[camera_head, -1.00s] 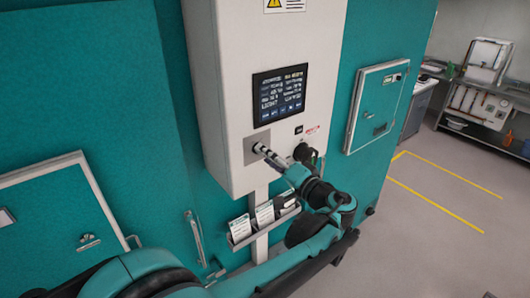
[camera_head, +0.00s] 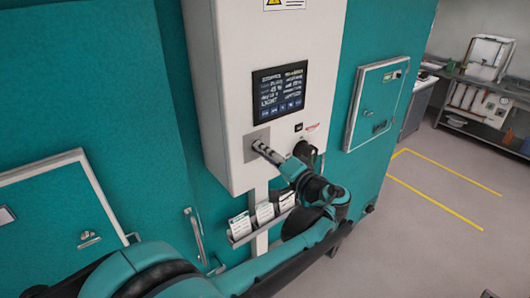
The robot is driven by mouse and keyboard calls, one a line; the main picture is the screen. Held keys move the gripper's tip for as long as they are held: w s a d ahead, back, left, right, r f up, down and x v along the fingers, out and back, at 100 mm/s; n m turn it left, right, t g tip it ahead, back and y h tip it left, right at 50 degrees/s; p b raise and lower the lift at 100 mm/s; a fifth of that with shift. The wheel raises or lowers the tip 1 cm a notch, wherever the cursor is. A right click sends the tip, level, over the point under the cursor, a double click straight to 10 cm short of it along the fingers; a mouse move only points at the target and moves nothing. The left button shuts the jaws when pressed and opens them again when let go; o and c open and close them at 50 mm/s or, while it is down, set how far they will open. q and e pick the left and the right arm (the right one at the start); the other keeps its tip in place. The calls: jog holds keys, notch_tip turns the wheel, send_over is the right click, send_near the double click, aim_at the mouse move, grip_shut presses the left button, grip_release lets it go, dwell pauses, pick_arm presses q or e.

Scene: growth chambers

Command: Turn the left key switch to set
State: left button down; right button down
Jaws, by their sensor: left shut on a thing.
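The left key switch sits on a grey metal plate (camera_head: 250,148) at the lower left of the white control box (camera_head: 225,90). My left gripper (camera_head: 258,146) is at this plate, shut on the key switch, with its fingers pointing up and to the left. The fingers cover most of the switch, so its exact angle cannot be read. My right gripper is not in view.
A display screen (camera_head: 280,90) is just above my left gripper. A rack with several cards (camera_head: 240,226) hangs below the box. A closed teal hatch (camera_head: 376,100) is to the right. Open floor with yellow lines (camera_head: 440,190) lies beyond.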

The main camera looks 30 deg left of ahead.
pick_arm(q)
jog(key=shift+m, duration=0.3)
jog(key=m+b, duration=0.1)
jog(key=m, duration=0.4)
jog(key=shift+m, duration=0.3)
jog(key=m+b, duration=0.1)
jog(key=m, duration=0.4)
jog(key=shift+r+m, duration=0.1)
jog(key=shift+m, duration=0.2)
jog(key=c, duration=1.3)
grip_release()
jog(key=v, duration=1.2)
